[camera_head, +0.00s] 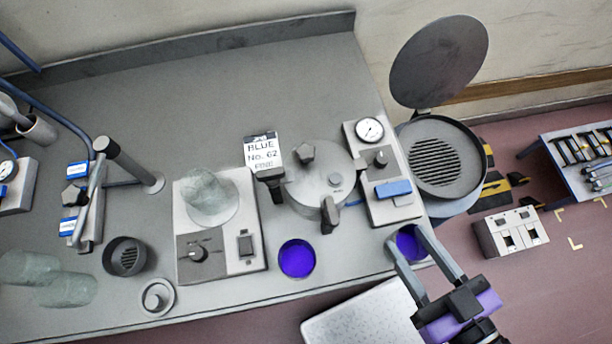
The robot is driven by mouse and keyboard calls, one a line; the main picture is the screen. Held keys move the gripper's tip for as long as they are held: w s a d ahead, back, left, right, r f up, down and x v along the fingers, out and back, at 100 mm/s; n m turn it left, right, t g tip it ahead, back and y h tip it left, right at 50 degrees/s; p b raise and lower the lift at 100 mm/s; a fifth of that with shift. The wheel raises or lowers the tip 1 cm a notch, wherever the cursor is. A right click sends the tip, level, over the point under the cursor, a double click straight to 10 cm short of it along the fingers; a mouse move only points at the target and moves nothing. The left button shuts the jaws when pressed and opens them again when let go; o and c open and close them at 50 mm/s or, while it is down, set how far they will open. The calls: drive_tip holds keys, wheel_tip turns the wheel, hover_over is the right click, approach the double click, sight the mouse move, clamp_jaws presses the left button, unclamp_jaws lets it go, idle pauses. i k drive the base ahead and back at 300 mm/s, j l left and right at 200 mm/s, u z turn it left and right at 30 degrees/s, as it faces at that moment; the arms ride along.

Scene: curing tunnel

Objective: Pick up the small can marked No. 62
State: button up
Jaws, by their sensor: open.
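Two small round containers show deep blue-violet tops. One blue-violet container (297,259) stands at the front of the bench, below the pot. The other blue-violet container (410,244) is at the bench's right front corner. I cannot read a number on either. My gripper (405,236) is open, with its fingers around or just above the corner container. Whether they touch it I cannot tell.
A control box (219,255) with a glass flask stands left of the pot. A gauge box (385,172) and an open round chamber (440,155) stand behind my gripper. Glass jars (66,289) lie at left. The back of the grey bench (220,100) is clear.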

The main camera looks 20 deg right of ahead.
sight(296, 259)
drive_tip(key=k+j+u, duration=0.1)
drive_tip(key=k+j, duration=0.6)
drive_tip(key=k, duration=0.15)
